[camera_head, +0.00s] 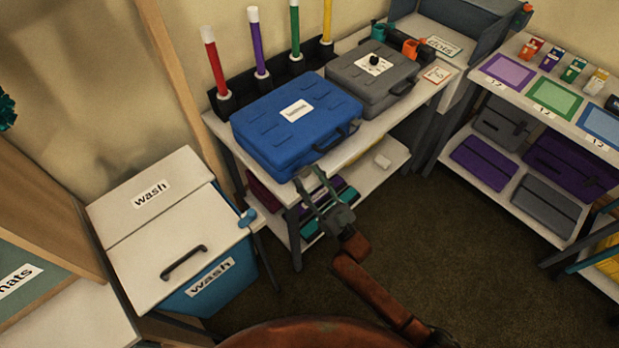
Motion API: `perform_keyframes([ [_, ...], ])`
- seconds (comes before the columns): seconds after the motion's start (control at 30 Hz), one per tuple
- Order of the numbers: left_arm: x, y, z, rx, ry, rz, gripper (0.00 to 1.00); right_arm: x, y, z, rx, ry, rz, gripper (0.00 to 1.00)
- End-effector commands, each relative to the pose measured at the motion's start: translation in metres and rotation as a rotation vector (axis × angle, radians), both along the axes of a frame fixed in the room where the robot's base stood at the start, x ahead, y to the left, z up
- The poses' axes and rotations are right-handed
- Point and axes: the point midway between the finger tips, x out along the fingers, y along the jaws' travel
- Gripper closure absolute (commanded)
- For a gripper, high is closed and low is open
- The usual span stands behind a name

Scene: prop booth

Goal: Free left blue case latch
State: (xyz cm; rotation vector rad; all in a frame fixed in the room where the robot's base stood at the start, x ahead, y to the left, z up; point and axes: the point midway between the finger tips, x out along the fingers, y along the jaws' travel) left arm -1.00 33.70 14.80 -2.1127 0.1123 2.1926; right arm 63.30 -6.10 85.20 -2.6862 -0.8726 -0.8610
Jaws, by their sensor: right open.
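The blue case (268,128) lies flat and closed on the white bench top, with a white label on its lid and a dark handle (338,138) on its front side. Its latches are too small to tell apart, and part of the front lies close behind my gripper. My right gripper (309,177) is open and empty, just in front of the case's front edge, near its left part. I cannot tell whether a fingertip touches the case. My left gripper is not in view.
A grey case (372,75) lies right of the blue one. Upright coloured tubes (259,42) stand behind. A white-lidded wash bin (165,235) stands left. The lower shelf (372,168) holds more cases. The floor (440,230) to the right is clear.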

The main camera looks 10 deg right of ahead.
Motion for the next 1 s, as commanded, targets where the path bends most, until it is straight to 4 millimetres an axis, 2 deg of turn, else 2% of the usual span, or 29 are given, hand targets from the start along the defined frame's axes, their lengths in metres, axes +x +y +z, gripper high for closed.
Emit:
perform_keyframes([
  [0.6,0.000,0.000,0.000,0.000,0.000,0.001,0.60,-0.069,-0.051,-0.063,-0.002,0.002,0.000,0.58],
  [1.0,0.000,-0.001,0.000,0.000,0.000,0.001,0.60,-0.077,-0.056,-0.069,-0.001,0.001,0.000,0.58],
])
